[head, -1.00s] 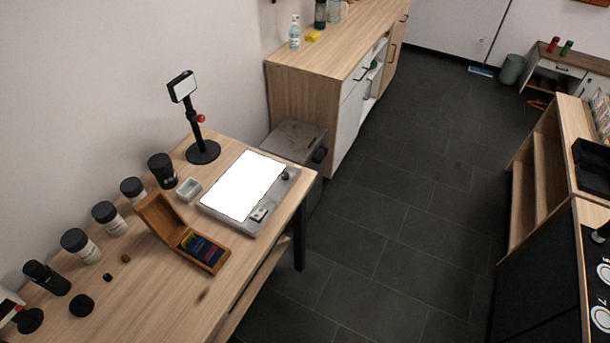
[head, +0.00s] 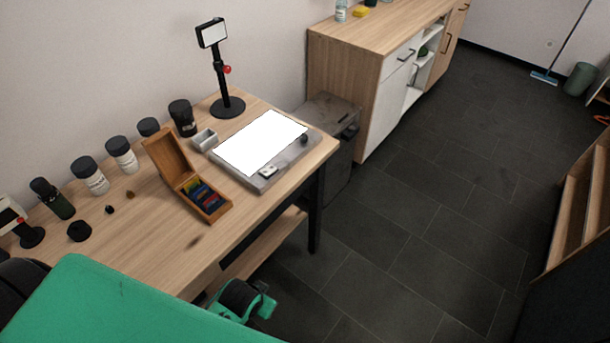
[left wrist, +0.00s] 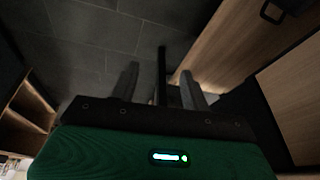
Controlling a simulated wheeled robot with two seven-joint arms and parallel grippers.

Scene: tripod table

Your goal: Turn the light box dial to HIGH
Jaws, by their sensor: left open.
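The light box (head: 293,158) is a grey slab with a glowing white panel, lying on the wooden table near its right end. Its dial (head: 304,139) is a small dark knob at the slab's right corner; its marking is too small to read. A small pale part (head: 268,170) sits on the slab's front edge. My left arm comes in at the lower left, and its green and black end (head: 245,300) is beyond the table's front edge, well apart from the light box. In the left wrist view my left gripper (left wrist: 159,70) is open and empty. My right gripper is not in view.
On the table (head: 150,245) stand an open wooden box (head: 185,178), several dark-lidded jars, a small grey tray (head: 205,139) and a black stand (head: 227,106). A grey cabinet (head: 335,120) and a wooden sideboard (head: 350,60) are beyond. Floor right of the table is clear.

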